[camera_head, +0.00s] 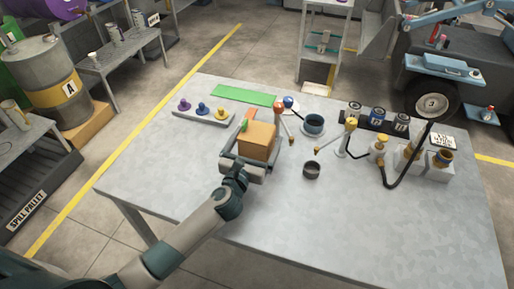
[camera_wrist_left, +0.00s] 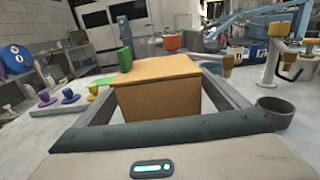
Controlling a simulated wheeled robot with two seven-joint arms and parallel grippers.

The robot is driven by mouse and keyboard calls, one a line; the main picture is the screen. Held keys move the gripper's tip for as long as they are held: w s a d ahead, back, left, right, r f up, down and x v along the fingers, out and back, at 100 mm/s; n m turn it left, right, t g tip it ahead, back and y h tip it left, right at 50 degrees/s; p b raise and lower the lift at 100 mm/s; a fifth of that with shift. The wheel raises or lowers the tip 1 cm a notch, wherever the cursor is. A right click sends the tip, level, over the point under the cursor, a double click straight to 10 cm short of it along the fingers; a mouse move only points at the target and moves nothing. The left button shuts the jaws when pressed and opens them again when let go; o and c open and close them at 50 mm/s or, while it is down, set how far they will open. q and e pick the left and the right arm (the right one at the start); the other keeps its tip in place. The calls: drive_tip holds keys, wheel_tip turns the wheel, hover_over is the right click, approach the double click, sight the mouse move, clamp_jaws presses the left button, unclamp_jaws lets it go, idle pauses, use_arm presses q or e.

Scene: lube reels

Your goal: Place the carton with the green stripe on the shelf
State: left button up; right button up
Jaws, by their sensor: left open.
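A brown-orange carton (camera_head: 260,136) stands on the grey table, left of its middle; it also shows in the left wrist view (camera_wrist_left: 160,92). A small green piece (camera_head: 244,126) shows at its far left side and rises upright above its top in the left wrist view (camera_wrist_left: 125,55); I cannot tell if it belongs to the carton. My left gripper (camera_head: 252,152) is open, with one finger on each side of the carton and visible gaps. A grey shelf rack (camera_head: 322,45) stands behind the table. My right gripper is not in view.
A green mat (camera_head: 243,95) and a rack of coloured knobs (camera_head: 204,114) lie behind and left. The table's front is clear.

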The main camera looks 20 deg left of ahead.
sight(257, 132)
use_arm(q)
drive_tip(key=c, duration=1.2)
drive_tip(key=shift+c, duration=0.2)
drive_tip(key=shift+r, duration=0.8)
wheel_tip(257, 132, up, 2)
drive_tip(key=shift+r, duration=0.25)
drive_tip(key=shift+s+d+r, duration=0.4)
drive_tip(key=shift+s+d, duration=0.05)
drive_tip(key=shift+d, duration=0.15)
drive_tip(key=shift+s+d+r, duration=0.4)
drive_tip(key=shift+d, duration=0.2)
drive_tip(key=s+d+r, duration=0.5)
drive_tip(key=d, duration=0.2)
drive_tip(key=shift+s+r+b, duration=0.15)
drive_tip(key=shift+s+b, duration=0.05)
drive_tip(key=shift+b, duration=0.1)
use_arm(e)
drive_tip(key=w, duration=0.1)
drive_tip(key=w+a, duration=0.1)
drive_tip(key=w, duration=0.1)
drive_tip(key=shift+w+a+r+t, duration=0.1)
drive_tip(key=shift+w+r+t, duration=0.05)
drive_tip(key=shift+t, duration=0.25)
